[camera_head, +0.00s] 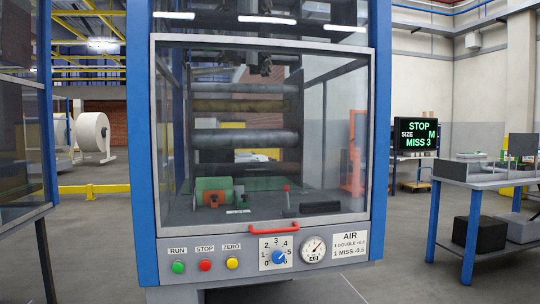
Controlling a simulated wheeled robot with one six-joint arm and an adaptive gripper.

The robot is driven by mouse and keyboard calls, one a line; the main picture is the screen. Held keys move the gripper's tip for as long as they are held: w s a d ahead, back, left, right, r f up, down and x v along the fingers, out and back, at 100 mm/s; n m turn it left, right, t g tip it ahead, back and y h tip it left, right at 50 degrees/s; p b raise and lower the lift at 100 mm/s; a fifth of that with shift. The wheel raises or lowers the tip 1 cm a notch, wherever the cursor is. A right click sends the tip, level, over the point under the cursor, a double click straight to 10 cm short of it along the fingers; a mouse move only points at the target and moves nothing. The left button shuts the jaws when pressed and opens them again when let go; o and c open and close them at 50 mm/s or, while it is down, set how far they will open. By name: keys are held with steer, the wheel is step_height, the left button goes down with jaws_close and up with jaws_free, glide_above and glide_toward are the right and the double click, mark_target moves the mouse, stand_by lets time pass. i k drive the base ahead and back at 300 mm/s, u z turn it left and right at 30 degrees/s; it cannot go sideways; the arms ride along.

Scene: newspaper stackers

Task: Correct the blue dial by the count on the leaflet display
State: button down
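The blue dial (279,257) sits on a white scale plate on the front panel, below the guard window. The display (415,139) at the right is black with green and white text: STOP, SIZE M, MISS 3. A white AIR plate (349,244) right of the dial reads 1 DOUBLE +0.5 and 1 MISS -0.5. My gripper is not in view.
Green RUN (178,267), red STOP (205,265) and yellow ZERO (232,263) buttons lie left of the dial. A round gauge (313,249) is right of it. The guard window's red handle (274,227) juts out above. A grey bench (487,178) stands at right.

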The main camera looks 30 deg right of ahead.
mark_target(278, 256)
steer(key=z, duration=2.2)
steer(key=k, duration=1)
steer(key=u, duration=0.95)
steer(key=i, duration=0.45)
steer(key=u, duration=0.05)
